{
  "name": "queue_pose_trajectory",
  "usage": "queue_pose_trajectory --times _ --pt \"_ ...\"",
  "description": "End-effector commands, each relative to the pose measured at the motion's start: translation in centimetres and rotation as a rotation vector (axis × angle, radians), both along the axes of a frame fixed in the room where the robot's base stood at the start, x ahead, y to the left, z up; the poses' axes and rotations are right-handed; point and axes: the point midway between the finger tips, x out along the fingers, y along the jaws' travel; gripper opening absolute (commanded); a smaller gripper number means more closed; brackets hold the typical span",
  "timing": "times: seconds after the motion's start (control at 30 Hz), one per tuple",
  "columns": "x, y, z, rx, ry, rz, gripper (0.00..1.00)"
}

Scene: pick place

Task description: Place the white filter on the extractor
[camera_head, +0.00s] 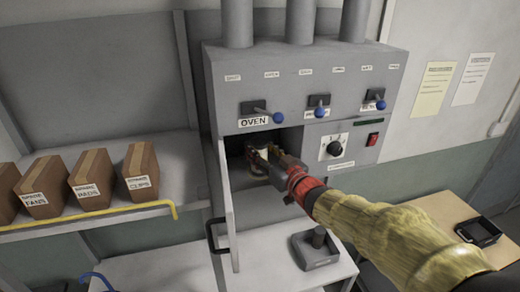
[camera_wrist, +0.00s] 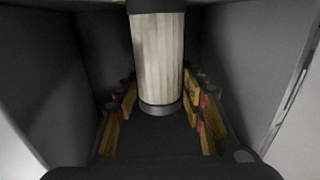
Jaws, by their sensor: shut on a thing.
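The white filter (camera_wrist: 158,60) is a pleated upright cylinder with dark end bands, seen in the wrist view. My gripper (camera_head: 262,155) reaches into the open compartment of the grey cabinet marked OVEN (camera_head: 240,90). Its yellow-and-black fingers lie on both sides of the filter's lower part and are shut on it. In the head view the filter is small and mostly hidden by the gripper. The compartment walls surround it; I cannot tell whether its base touches the floor. No part is clearly readable as the extractor.
The compartment door (camera_head: 226,200) stands open at the left. Several labelled boxes (camera_head: 90,180) sit on a shelf at left with a yellow rail (camera_head: 130,208). A grey block with a knob (camera_head: 315,248) stands on the white surface below. Blue-knobbed levers (camera_head: 278,117) are above the opening.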

Motion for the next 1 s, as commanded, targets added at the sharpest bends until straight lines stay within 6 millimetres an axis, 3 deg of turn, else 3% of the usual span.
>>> queue_pose_trajectory --times 0.33,0.77,1.0 --pt "0.0 0.0 -0.1 -0.001 0.001 0.000 0.58" --pt "0.0 0.0 0.4 -0.001 0.001 0.000 0.58" --pt "-3.7 -2.4 0.2 0.000 -0.002 -0.002 0.58"
